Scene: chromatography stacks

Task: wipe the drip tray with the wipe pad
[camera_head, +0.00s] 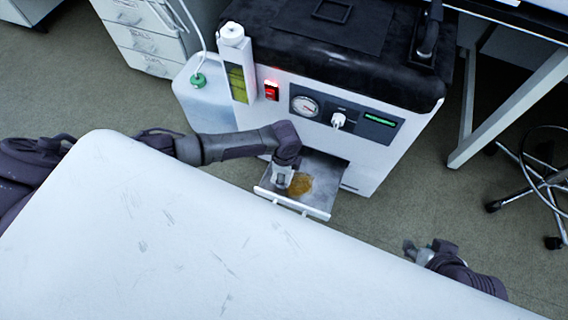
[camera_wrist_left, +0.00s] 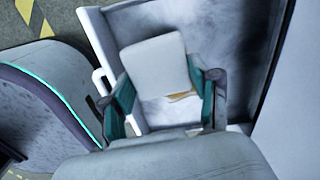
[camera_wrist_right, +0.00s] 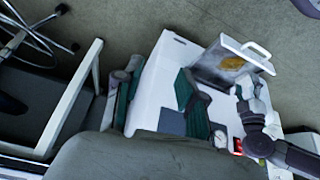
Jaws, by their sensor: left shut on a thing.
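The drip tray (camera_head: 325,172) is pulled out from the front of the white machine and has a handle bar along its front edge. A brown-orange spill (camera_head: 300,185) lies on it. My left gripper (camera_head: 283,178) is over the tray, just left of the spill. In the left wrist view it is shut on the white wipe pad (camera_wrist_left: 158,62), which covers part of the tray (camera_wrist_left: 228,35). A sliver of the spill (camera_wrist_left: 181,97) shows beside the pad. I cannot tell whether the pad touches the tray. My right gripper (camera_head: 427,252) is open and empty, away from the tray.
The machine (camera_head: 385,165) has a gauge, a red switch and a dark top. A translucent container (camera_head: 205,98) with a tube stands on its left. A white surface (camera_head: 180,240) fills the foreground. A table leg (camera_head: 505,110) and a wheeled stool (camera_head: 540,185) are at right.

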